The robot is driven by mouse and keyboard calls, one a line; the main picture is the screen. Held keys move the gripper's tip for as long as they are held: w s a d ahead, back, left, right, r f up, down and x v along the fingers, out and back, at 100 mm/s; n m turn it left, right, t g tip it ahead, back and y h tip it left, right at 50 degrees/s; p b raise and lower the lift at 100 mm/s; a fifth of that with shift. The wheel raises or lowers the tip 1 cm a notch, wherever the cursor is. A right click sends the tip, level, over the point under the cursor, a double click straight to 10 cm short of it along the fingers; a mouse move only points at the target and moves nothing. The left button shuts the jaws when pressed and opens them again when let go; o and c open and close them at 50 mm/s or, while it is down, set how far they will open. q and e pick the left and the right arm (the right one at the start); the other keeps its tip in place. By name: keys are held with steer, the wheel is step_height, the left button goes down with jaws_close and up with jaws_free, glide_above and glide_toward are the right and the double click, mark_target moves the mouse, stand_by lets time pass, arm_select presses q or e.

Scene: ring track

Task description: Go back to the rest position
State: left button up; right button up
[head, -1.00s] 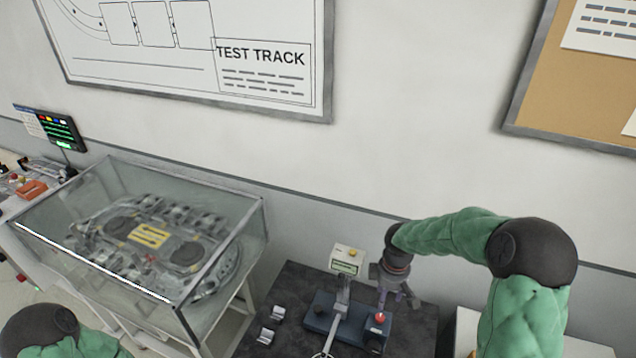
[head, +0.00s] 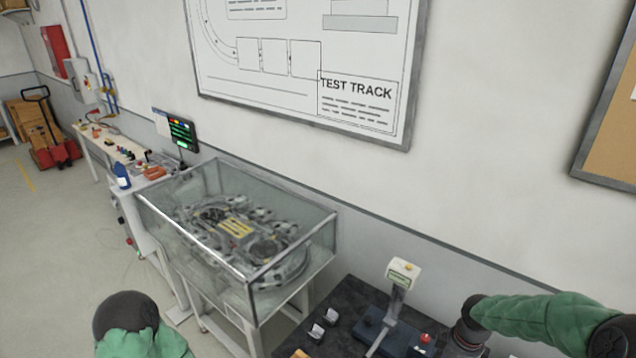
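My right arm (head: 545,318), in a green sleeve with dark joints, comes in from the lower right. Its dark wrist (head: 468,325) is over the right part of the black table, and the fingers are cut off or hidden at the bottom edge. My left arm (head: 135,335) shows only as a dark joint and green sleeve at the bottom left. Its gripper is out of view. On the black table (head: 340,300) stands a blue-based device (head: 378,330) with a post and a small display (head: 403,272). A red button (head: 425,338) is close to the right wrist.
A glass case (head: 280,215) with a track model inside stands left of the black table. Two small metal blocks (head: 316,331) lie on that table. A workbench (head: 110,148) with a monitor (head: 180,132) is further left. Open floor (head: 60,250) lies at the left; a red pallet truck (head: 55,150) stands behind.

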steer(key=s+a+f+m+y, duration=0.3)
steer(key=a+f+m, duration=0.1)
steer(key=a+f, duration=0.9)
steer(key=s+a+f+m, duration=0.7)
steer(key=s+a+f, duration=0.2)
steer(key=s+a, duration=0.25)
arm_select(q)
step_height(320, 180, down, 22)
steer(key=w+b, duration=0.1)
steer(key=b, duration=2)
steer(key=shift+r, duration=0.25)
arm_select(e)
step_height(320, 180, down, 19)
steer(key=w+n, duration=0.1)
steer(key=shift+w+a+n+y, duration=0.3)
steer(key=shift+w+a, duration=0.05)
arm_select(q)
steer(key=shift+w, duration=0.1)
